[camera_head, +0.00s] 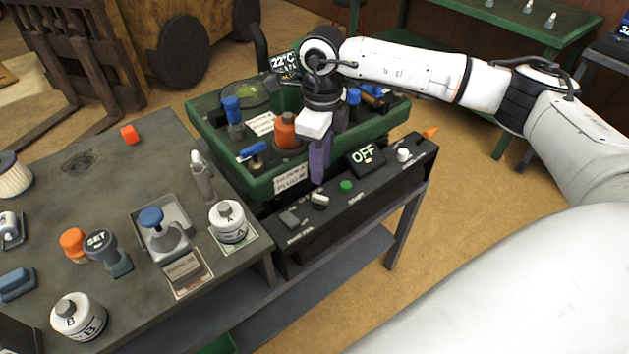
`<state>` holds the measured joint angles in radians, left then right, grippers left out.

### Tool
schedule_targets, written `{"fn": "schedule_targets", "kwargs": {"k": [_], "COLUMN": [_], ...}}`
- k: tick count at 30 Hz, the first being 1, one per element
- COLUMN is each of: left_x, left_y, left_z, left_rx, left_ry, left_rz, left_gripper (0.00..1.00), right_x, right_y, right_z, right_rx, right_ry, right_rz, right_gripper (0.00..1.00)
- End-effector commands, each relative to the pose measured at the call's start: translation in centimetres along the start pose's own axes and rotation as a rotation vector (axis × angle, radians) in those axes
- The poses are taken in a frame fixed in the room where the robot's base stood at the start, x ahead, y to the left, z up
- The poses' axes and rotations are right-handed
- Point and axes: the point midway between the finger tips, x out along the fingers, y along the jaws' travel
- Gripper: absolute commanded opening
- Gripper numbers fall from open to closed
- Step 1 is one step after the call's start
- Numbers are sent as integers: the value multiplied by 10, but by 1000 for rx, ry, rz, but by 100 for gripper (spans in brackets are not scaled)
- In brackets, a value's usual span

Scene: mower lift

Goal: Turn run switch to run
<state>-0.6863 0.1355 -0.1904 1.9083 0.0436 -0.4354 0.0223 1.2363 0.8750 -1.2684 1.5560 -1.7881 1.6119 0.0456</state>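A black control panel (330,216) runs along the front of the green machine deck. A pale switch (319,200) and a dark grey rocker (289,218) sit at its left end; their labels are too small to read surely, so I cannot tell which is the run switch. A display (365,156) on the panel reads OFF. My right gripper (318,180) points down, its purple fingers just above and behind the pale switch, apparently not touching it. The fingers overlap in this view, so their opening is hidden. My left gripper is not in view.
The panel also carries a green button (346,186), a white knob (403,154) and an orange lever (430,132). The green deck (225,150) holds blue-topped parts and an orange cap (287,130). A grey workbench (120,185) with bottles and tools adjoins at left.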

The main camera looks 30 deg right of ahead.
Motion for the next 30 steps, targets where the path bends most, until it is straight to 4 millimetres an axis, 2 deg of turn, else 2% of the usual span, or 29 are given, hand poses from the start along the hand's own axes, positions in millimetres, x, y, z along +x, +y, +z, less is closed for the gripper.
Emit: {"fn": "schedule_targets", "kwargs": {"k": [6,12,18,26,30], "left_x": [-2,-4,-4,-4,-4], "left_y": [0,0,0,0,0], "left_z": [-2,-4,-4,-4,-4], "left_rx": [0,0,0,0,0], "left_ry": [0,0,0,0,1], "left_rz": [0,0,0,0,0], "left_gripper": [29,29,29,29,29], "right_x": [43,73,86,87,87], "right_y": [2,2,3,3,3], "right_z": [0,1,1,1,2], "right_rx": [-2,-3,-3,-3,-3], "right_ry": [3,0,-3,-3,-3], "right_rz": [5,5,5,5,5], "right_gripper": [29,29,29,29,5]}}
